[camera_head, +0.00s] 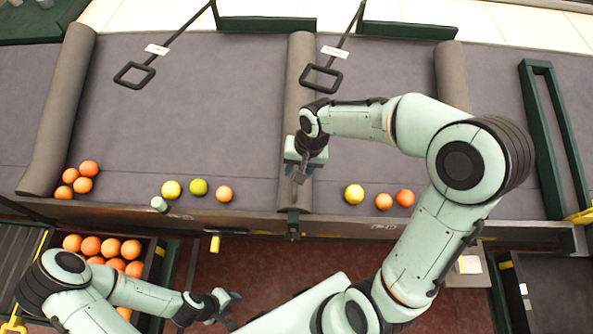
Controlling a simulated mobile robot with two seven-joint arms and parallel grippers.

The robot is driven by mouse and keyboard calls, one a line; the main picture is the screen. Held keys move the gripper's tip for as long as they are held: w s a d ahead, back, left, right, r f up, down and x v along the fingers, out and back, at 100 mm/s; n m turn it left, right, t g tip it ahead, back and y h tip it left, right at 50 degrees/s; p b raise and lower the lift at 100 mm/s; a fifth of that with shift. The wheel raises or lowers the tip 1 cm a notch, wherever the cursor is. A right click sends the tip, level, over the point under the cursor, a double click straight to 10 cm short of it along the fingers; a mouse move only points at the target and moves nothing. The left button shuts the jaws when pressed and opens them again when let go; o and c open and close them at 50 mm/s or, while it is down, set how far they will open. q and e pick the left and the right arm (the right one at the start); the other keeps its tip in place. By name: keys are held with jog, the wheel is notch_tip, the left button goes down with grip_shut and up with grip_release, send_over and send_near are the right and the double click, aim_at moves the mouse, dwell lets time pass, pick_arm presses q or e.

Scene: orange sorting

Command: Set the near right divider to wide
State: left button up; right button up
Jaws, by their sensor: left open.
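Two black rods with square loop handles and white labels reach over the belt from the far side, a left one (135,75) and a right one (321,78). Grey padded bars, including a middle one (299,60), split the belt into lanes. I cannot tell which part is the near right divider. My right gripper (301,176) points down over the near part of the middle bar, below the right loop handle and apart from it. Its fingers are small and partly hidden. My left gripper (229,301) is open and empty, low in front of the belt's near edge.
Oranges and yellow-green fruit (199,187) lie along the belt's near edge. A crate of oranges (150,262) stands at lower left. A dark green frame (540,120) stands at right. A yellow tab (215,243) hangs below the near rail (250,222).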

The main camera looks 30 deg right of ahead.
jog(key=shift+w+a+f, duration=0.1)
jog(key=shift+f, duration=0.5)
jog(key=shift+w+a+f, duration=0.1)
jog(key=shift+f, duration=0.45)
pick_arm(q)
jog(key=shift+f, duration=0.1)
pick_arm(e)
grip_shut()
pick_arm(q)
jog(key=shift+s, duration=0.1)
pick_arm(e)
jog(key=shift+a, duration=0.1)
